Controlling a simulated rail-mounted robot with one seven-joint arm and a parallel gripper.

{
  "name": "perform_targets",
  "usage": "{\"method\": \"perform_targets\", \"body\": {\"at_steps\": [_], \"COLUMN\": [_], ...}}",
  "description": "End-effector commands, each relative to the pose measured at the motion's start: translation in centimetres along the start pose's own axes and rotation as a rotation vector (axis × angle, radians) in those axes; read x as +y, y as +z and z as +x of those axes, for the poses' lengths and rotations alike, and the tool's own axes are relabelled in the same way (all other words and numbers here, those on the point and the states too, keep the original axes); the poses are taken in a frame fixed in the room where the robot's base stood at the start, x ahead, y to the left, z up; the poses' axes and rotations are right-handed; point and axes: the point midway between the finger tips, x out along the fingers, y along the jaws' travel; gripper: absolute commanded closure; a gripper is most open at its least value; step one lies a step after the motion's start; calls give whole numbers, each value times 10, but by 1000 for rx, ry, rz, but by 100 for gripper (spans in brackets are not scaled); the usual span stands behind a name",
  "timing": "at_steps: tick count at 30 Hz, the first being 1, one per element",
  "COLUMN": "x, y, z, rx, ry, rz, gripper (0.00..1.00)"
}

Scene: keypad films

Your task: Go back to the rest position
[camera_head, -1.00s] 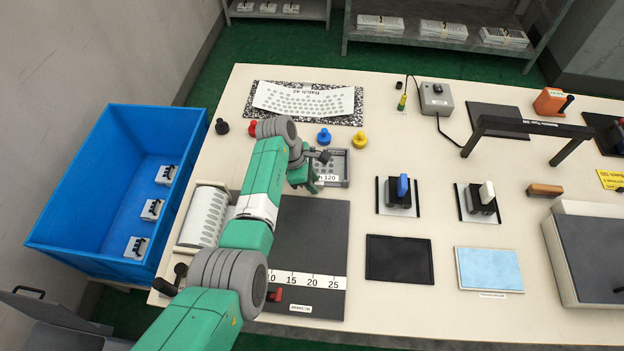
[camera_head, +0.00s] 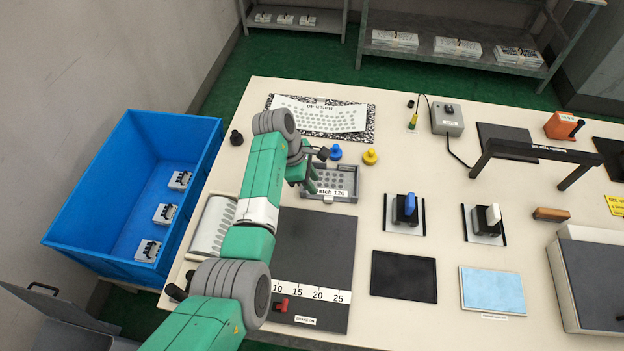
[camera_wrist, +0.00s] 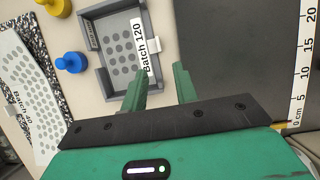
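My gripper (camera_head: 309,184) is above the table at the left edge of a grey tray labelled "Batch 120" (camera_head: 345,195). In the wrist view its two green fingers stand apart with nothing between them (camera_wrist: 165,78). The tray, with a dotted sheet in it, lies just beyond the fingers in that view (camera_wrist: 88,32). I cannot tell the exact height of the fingers over the table. My arm reaches up from the bottom of the head view and hides part of the table's left side.
A dotted "Batch 40" sheet (camera_head: 318,116) lies on a speckled mat. Blue (camera_head: 336,152) and yellow (camera_head: 370,157) knobs stand near the tray. A dark board with a ruler (camera_head: 313,292) lies below. A blue bin (camera_head: 100,215) stands left of the table. A black raised bar (camera_head: 540,150) is at right.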

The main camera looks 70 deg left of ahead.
Motion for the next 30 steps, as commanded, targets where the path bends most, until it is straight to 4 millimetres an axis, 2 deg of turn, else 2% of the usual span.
{"method": "perform_targets", "body": {"at_steps": [12, 14, 17, 18, 20, 21, 22, 24, 26, 27, 29, 30], "x": [0, 6, 22, 27, 28, 26, 21, 4, -16, -33, -62, -84], "y": [0, 14, 71, 104, 156, 189, 214, 269, 313, 340, 378, 401], "z": [0, -4, -21, -33, -53, -68, -79, -108, -134, -151, -179, -198], "rx": [0, 10, 49, 71, 105, 129, 145, 185, 218, 241, 279, 303], "ry": [0, 40, 195, 280, 411, 496, 557, 702, 827, 912, 1042, 1131], "rz": [0, 65, 322, 460, 671, 797, 889, 1089, 1244, 1339, 1470, 1549], "gripper": [71, 71, 71, 71, 71, 71, 71, 71, 71, 71, 71, 71]}}
